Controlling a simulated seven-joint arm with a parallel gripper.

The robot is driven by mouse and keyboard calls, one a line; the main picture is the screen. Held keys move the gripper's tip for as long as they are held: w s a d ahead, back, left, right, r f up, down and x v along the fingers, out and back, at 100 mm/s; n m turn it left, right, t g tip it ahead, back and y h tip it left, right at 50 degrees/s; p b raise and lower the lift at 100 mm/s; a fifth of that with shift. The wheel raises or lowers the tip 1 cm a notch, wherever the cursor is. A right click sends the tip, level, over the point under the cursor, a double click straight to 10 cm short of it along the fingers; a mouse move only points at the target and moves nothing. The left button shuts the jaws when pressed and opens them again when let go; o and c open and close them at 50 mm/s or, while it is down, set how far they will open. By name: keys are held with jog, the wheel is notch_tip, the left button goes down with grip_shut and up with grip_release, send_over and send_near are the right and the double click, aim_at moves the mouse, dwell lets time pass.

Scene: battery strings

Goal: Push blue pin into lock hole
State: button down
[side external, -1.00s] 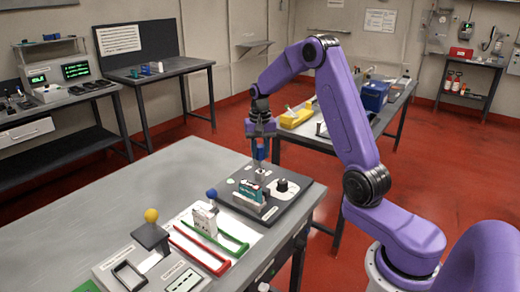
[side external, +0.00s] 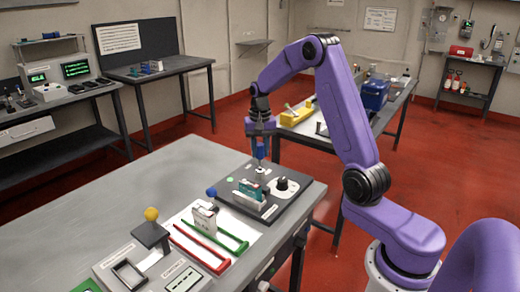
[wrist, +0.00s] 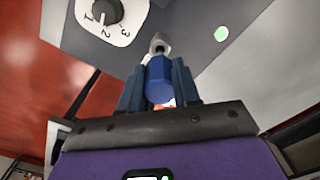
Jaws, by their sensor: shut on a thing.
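My gripper (side external: 261,154) points down over the far part of the dark panel (side external: 233,196). It is shut on the blue pin (wrist: 158,78), which sits between the two fingers in the wrist view. The pin also shows in the side view (side external: 261,151), held about upright. A small pale grey post or collar (wrist: 158,44) lies just beyond the pin's end and also shows below it in the side view (side external: 259,169). The lock hole itself is hidden, and I cannot tell whether the pin is in it.
A black knob on a white numbered dial (wrist: 103,14) is beside the post. A teal block (side external: 251,190) stands in front of it. A green disc (wrist: 221,34) lies on the panel. A blue ball (side external: 211,192), red rail (side external: 202,250) and green rail (side external: 220,235) are nearer.

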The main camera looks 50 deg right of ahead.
aim_at(260, 161)
jog(key=shift+f, duration=2.4)
jog(key=c, duration=0.7)
grip_release()
jog(key=shift+c, duration=0.2)
notch_tip(260, 161, up, 18)
jog(key=shift+f, duration=0.25)
jog(key=shift+a, duration=0.1)
